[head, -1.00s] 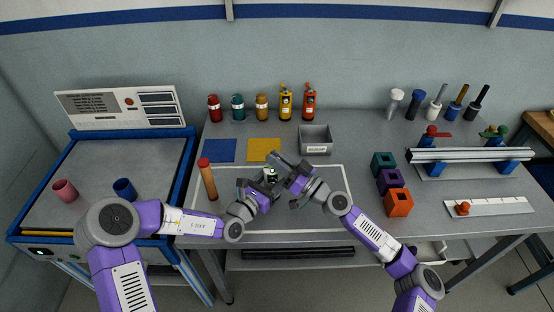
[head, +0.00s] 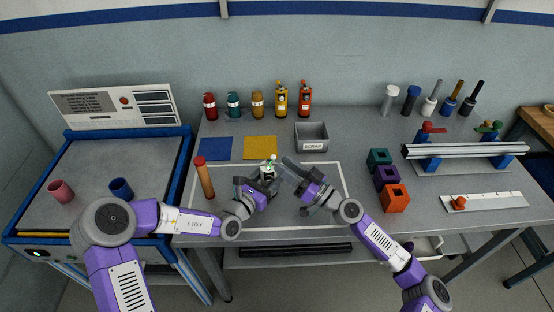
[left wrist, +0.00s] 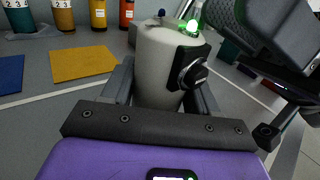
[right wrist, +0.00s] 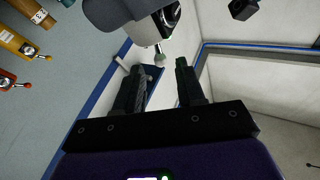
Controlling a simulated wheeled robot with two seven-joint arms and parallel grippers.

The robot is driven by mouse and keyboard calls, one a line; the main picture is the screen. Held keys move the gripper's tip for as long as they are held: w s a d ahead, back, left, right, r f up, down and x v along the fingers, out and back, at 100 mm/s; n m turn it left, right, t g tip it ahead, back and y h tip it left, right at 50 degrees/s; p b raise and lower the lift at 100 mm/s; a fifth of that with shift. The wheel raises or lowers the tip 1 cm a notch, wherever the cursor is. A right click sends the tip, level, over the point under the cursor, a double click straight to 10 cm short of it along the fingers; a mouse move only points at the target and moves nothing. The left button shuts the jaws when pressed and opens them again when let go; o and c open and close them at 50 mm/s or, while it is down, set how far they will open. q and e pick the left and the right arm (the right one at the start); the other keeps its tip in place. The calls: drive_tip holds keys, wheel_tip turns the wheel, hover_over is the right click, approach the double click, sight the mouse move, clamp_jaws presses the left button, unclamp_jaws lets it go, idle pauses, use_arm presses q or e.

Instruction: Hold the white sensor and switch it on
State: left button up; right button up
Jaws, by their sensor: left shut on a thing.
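The white sensor (head: 268,171) is upright above the table's middle. In the left wrist view the sensor (left wrist: 160,70) is a pale cylinder with a black knob (left wrist: 190,73) on its side and a glowing green light on top. My left gripper (head: 263,184) is shut on its body; its fingers flank it in the left wrist view. My right gripper (head: 292,172) is just right of the sensor. In the right wrist view its fingers (right wrist: 160,85) are apart with nothing between them.
A red-topped wooden cylinder (head: 204,178) stands left of my left gripper. Blue (head: 216,149) and yellow (head: 261,147) mats and a grey scrap bin (head: 312,144) lie behind. Coloured blocks (head: 395,198) stand to the right. Several bottles line the back.

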drive_tip(key=v, duration=0.2)
drive_tip(key=shift+s+d+f, duration=0.1)
drive_tip(key=shift+s+d, duration=0.1)
use_arm(q)
drive_tip(key=o, duration=1.2)
